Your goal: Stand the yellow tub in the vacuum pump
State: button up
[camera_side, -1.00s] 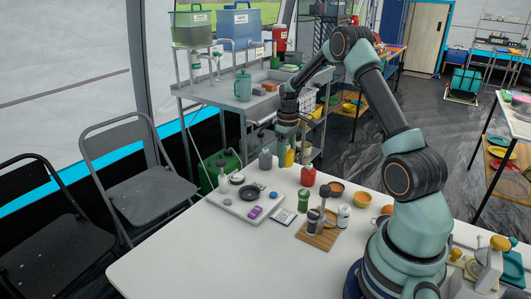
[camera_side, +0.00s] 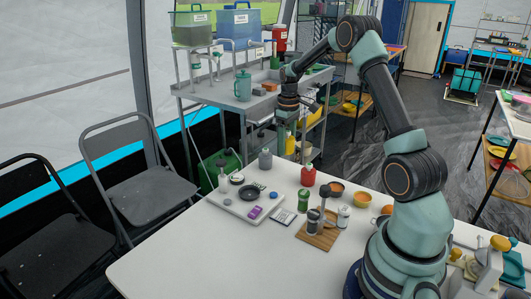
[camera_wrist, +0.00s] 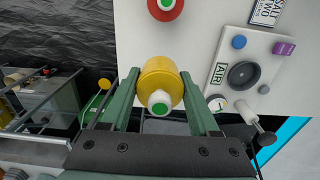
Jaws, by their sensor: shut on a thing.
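The yellow tub (camera_wrist: 160,72) has a white neck and a green-centred top. My gripper (camera_wrist: 160,80) is shut on it, one green finger on each side in the wrist view. In the side view my gripper (camera_side: 289,122) points down beyond the table's far edge, with the tub (camera_side: 290,145) below it, looking upright. A flat white unit, which looks like the vacuum pump (camera_side: 234,208), lies on the table, left of and nearer than the tub. It has a round dark recess that looks empty, and in the wrist view the unit (camera_wrist: 222,92) carries an "AIR" label.
A red bottle (camera_side: 308,175) stands right of the tub, and a grey bottle (camera_side: 265,160) stands left. A green jar (camera_side: 304,207) and a wooden board (camera_side: 316,238) with items lie right of the pump. The front left of the white table (camera_side: 190,260) is clear.

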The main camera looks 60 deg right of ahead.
dwell(0.4)
jog(key=a+n, duration=0.1)
jog(key=a, duration=0.4)
jog(key=w+a+n, duration=0.1)
jog(key=a+n, duration=0.1)
jog(key=a, duration=0.4)
jog(key=w+a+f+n, duration=0.1)
jog(key=a, duration=0.5)
jog(key=shift+w+n, duration=0.1)
jog(key=shift+n, duration=0.2)
jog(key=shift+f, duration=2.6)
jog(key=shift+r, duration=0.75)
dwell(0.8)
jog(key=shift+f, duration=0.6)
dwell(0.9)
